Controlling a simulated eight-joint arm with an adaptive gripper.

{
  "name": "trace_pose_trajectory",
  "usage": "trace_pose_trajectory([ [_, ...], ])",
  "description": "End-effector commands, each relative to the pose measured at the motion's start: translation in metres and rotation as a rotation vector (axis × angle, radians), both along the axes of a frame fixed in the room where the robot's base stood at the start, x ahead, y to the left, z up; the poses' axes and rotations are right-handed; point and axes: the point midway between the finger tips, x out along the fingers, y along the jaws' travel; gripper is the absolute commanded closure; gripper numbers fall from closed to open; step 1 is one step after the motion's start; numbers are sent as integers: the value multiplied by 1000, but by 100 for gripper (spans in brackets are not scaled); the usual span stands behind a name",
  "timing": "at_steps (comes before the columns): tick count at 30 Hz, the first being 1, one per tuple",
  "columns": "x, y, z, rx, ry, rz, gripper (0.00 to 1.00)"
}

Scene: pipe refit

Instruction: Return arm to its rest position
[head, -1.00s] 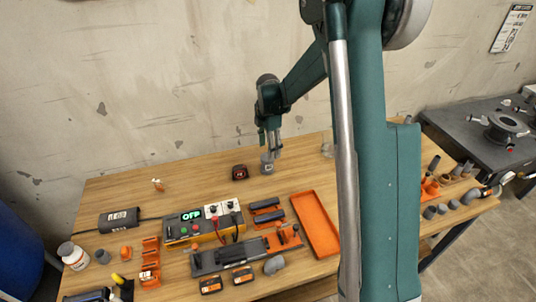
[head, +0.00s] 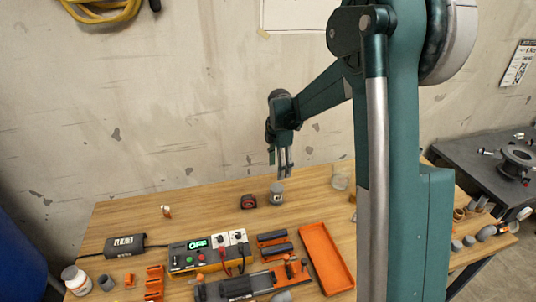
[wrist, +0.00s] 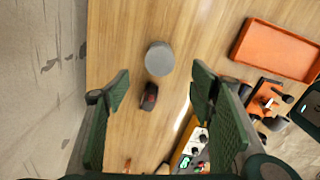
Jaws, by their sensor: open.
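My gripper (head: 281,174) is in the air over the back of the wooden table (head: 210,210), fingers pointing down. In the wrist view its two green finger pads are spread apart with nothing between them. A small grey can (head: 277,193) stands upright on the table just below the fingertips, apart from them. Its round grey lid also shows in the wrist view (wrist: 159,58). A dark red and black tape measure (head: 248,202) lies left of the can and also shows in the wrist view (wrist: 149,97).
An orange tray (head: 326,258) lies to the right. A control box with a lit display (head: 197,244) and an orange-black fixture (head: 250,285) stand nearer the front. A clear cup (head: 340,181) is right of the can. The wall (head: 180,100) rises behind the table.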

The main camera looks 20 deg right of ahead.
Motion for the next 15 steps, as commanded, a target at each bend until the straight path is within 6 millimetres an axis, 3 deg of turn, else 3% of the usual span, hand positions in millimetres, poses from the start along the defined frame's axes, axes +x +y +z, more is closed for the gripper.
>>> trace_pose_trajectory([
  [8, -3, 1, 5, -1, -6, -17, 45],
  [15, -21, 5, 27, 0, -34, -98, 45],
])
